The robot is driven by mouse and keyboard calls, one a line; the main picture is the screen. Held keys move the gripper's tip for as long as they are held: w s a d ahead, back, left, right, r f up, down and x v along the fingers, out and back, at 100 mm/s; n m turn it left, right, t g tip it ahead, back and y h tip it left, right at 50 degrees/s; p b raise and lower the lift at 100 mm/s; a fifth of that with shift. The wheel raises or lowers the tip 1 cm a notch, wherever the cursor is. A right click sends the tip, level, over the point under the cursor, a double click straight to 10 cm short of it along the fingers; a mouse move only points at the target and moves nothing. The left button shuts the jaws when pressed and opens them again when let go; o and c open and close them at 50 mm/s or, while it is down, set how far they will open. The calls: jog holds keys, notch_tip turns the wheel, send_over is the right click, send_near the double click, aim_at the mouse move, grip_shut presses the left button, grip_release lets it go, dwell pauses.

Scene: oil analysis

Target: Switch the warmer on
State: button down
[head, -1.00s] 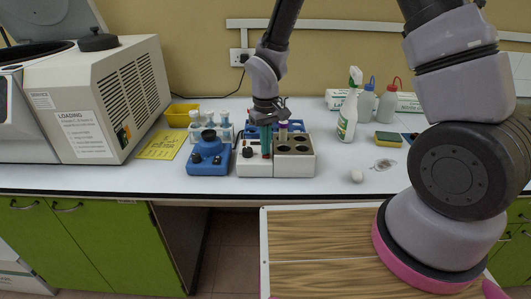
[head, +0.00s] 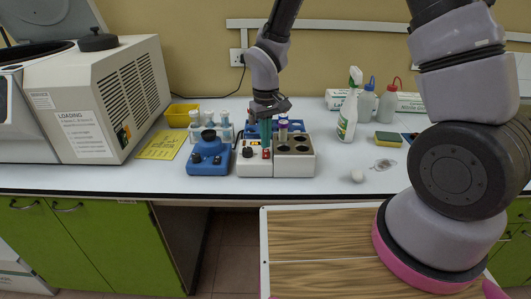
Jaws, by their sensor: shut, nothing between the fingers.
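The warmer (head: 295,168) is a pale block on the bench with round dark wells on its right half and a control panel on its left half. The panel carries a dark knob (head: 247,152), a small red switch (head: 266,154) that looks bright red, and a small panel strip below that shows some yellow-orange. My gripper (head: 266,145), with teal fingers, points down just above and behind the red switch. It is shut and holds nothing. The fingers hide part of the warmer's back left, and whether they touch the switch is hard to tell.
A blue mixer (head: 208,158) stands close left of the warmer, with a rack of capped tubes (head: 225,130) behind it. A spray bottle (head: 348,115) stands to the right. The bench front is clear.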

aim_at(266, 155)
jog(key=shift+r, duration=2.05)
jog(key=d+r+m+t+y, duration=0.1)
jog(key=d+r+m+t, duration=0.1)
jog(key=d+r, duration=0.55)
jog(key=d+r+m+t, duration=0.1)
jog(key=d+r+m, duration=0.3)
jog(key=r, duration=0.7)
jog(key=s+d+r+m+t+y, duration=0.1)
jog(key=s+d+r+m+t, duration=0.2)
jog(key=s+d+r, duration=0.7)
jog(key=shift+s+d+r+m+t, duration=0.35)
jog(key=shift+s+d+t, duration=0.3)
jog(key=shift+s, duration=0.5)
